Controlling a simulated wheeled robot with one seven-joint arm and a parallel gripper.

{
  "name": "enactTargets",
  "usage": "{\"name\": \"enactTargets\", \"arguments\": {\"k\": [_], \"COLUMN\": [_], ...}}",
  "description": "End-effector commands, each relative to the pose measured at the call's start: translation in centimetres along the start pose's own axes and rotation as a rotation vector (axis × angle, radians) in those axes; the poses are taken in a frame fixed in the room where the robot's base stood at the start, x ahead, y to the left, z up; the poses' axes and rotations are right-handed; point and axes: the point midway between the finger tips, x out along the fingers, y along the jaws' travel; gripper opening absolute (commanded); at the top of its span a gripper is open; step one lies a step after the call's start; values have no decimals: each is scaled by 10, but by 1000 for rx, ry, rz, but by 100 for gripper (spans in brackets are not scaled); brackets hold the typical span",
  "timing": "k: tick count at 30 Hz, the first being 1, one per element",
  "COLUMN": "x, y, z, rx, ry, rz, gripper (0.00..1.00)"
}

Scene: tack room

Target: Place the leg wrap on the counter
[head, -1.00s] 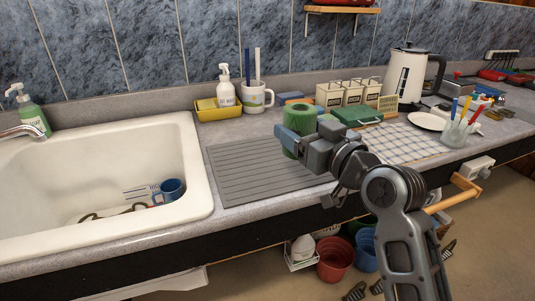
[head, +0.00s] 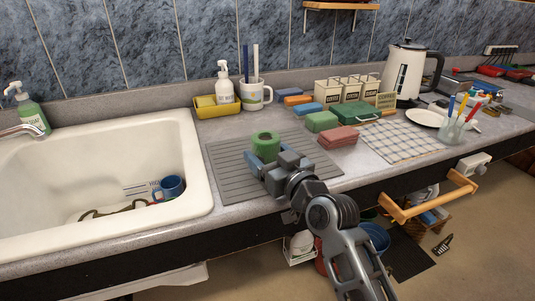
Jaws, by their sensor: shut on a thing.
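The leg wrap (head: 265,144) is a green roll with a hole in its top. It stands upright over the grey ribbed drainboard mat (head: 228,178) on the counter (head: 212,224), right of the sink. My gripper (head: 268,158) is shut on the leg wrap from the near right side and partly covers its lower part. I cannot tell whether the wrap's underside touches the mat.
The white sink (head: 205,170) lies to the left. Pink (head: 338,137) and green (head: 322,121) folded cloths sit just right of the mat. A mug (head: 256,95), a yellow caddy (head: 217,108) and canisters (head: 347,91) stand behind. The mat's left part is bare.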

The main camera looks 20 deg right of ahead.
Motion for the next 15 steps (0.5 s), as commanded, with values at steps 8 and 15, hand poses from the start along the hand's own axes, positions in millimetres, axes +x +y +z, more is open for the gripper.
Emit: {"name": "enactTargets", "arguments": {"k": [8, 15], "x": [0, 0], "y": [0, 0], "z": [2, 2], "rx": [0, 0], "ry": [0, 0], "rz": [0, 0], "gripper": [78, 98]}}
